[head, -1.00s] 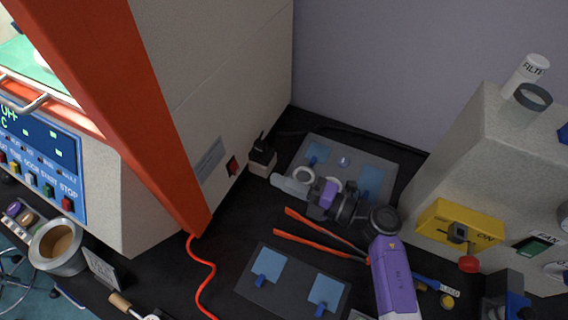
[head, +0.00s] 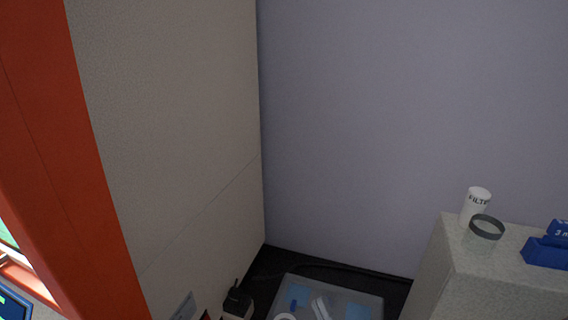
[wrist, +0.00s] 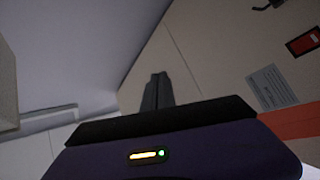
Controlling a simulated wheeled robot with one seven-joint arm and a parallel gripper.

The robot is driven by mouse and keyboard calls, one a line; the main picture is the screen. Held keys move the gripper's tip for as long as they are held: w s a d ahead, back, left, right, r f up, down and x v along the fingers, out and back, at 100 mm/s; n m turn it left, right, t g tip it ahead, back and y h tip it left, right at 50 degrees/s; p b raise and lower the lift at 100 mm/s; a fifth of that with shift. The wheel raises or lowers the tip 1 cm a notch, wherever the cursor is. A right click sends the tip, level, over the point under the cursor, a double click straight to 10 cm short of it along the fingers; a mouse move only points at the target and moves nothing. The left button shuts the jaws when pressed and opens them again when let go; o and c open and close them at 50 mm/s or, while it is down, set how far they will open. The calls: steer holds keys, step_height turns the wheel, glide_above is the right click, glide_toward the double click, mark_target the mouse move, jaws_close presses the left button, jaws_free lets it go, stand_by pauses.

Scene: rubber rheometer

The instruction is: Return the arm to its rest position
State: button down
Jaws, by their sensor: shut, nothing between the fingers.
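My gripper (wrist: 157,93) shows in the wrist view, with its two dark fingers together and nothing between them. It points toward the beige cabinet side and the grey wall, touching neither as far as I can see. In the head view my arm and gripper are out of the picture, apart from perhaps a small pale part at the bottom edge that I cannot identify.
The tall beige cabinet (head: 175,130) with an orange edge (head: 75,170) stands at left. The wrist view shows a red switch (wrist: 304,42).

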steer(key=s+d+f+m+g+h, duration=0.1)
steer(key=s+d+m+g+h, duration=0.1)
steer(key=s, duration=0.8)
steer(key=s+d+f+m+g+h, duration=0.2)
steer(key=s+d+m+h, duration=0.2)
steer(key=s, duration=0.7)
steer(key=s+d+f+m+g+h, duration=0.1)
steer(key=s+d+m+g+h, duration=0.1)
steer(key=s+d+m, duration=0.4)
steer(key=s+m+h, duration=0.1)
steer(key=s+m, duration=0.1)
steer(key=s, duration=0.3)
steer(key=shift+d+f+m+h, duration=0.25)
steer(key=shift+d+m+h, duration=0.15)
